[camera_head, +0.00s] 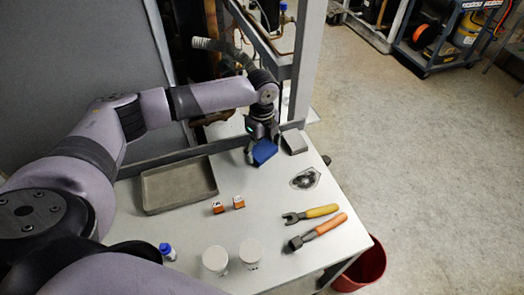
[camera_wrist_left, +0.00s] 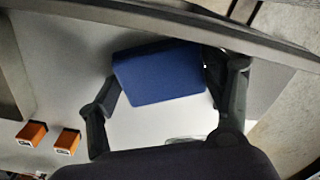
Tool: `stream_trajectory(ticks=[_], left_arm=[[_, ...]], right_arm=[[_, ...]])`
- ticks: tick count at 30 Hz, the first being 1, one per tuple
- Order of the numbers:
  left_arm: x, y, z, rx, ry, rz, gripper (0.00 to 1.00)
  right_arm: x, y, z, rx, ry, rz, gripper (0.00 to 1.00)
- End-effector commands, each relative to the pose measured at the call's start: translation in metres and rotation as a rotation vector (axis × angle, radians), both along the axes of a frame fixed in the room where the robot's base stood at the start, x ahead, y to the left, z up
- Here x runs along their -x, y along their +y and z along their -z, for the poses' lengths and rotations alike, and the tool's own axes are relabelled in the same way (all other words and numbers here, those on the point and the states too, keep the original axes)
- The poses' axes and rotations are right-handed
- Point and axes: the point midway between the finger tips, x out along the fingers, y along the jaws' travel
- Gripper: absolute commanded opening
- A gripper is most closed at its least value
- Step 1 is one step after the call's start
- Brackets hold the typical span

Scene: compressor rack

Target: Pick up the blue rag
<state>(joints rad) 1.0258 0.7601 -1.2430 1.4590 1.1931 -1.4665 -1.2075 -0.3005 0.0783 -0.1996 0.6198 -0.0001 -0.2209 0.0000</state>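The blue rag (camera_head: 264,152) is a flat, folded dark-blue piece near the far edge of the white table, right below my left gripper (camera_head: 258,143). In the left wrist view the blue rag (camera_wrist_left: 160,75) lies between the two spread fingers of my left gripper (camera_wrist_left: 165,100). The left finger is beside its lower left edge and the right finger is beside its right edge. The gripper is open; I cannot tell whether a finger touches the rag. My right gripper is not in view.
A grey tray (camera_head: 180,186) stands left of the rag, and a small grey block (camera_head: 294,142) right of it. A rack post (camera_head: 305,60) rises behind.

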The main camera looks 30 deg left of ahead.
Motion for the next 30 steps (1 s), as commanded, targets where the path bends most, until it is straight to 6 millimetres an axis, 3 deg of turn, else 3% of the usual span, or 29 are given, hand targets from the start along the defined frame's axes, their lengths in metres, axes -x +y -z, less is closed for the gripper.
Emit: stream_trajectory(ticks=[10,20,30], left_arm=[[0.000,0.000,0.000,0.000,0.000,0.000,0.44],[0.001,-0.002,-0.004,0.002,-0.002,0.001,0.43],[0.001,-0.003,-0.052,0.001,-0.005,0.000,0.43]], right_arm=[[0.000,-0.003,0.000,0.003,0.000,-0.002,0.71],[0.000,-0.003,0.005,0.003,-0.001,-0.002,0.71],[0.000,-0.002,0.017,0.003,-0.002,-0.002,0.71]])
